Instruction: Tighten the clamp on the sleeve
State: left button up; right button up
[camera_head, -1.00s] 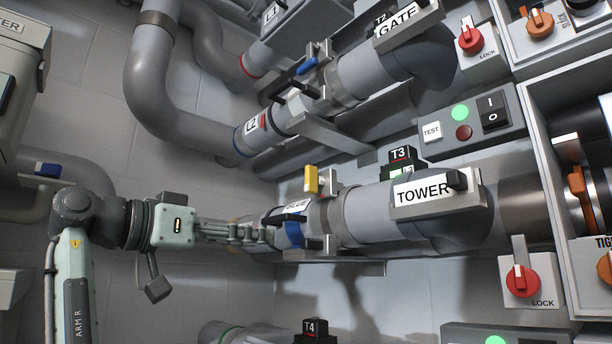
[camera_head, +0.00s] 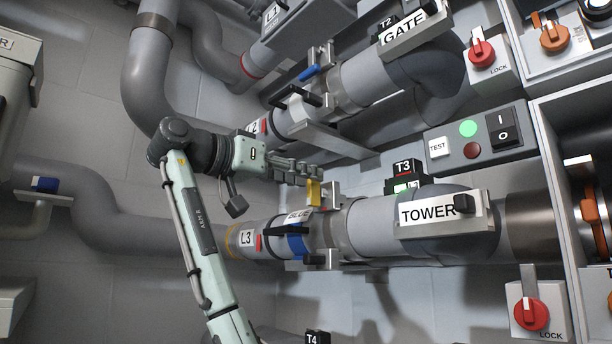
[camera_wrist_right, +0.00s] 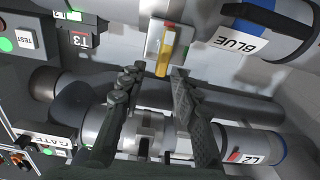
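The lower pipe run carries a sleeve with a blue band (camera_head: 297,241) and a BLUE label (camera_head: 299,215). A clamp with a yellow lever (camera_head: 313,192) stands upright on top of it. My right gripper (camera_head: 318,173) is just above this lever in the head view, fingers pointing right. My left gripper is not in view.
The TOWER elbow (camera_head: 449,222) is to the right. A TEST panel (camera_head: 474,140) and red LOCK knobs (camera_head: 529,313) sit farther right. Open space shows below the lower pipe.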

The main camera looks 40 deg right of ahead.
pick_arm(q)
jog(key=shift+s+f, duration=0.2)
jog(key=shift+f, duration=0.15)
pick_arm(e)
jog(key=shift+w+d, duration=0.1)
jog(key=shift+d, duration=0.5)
grip_shut()
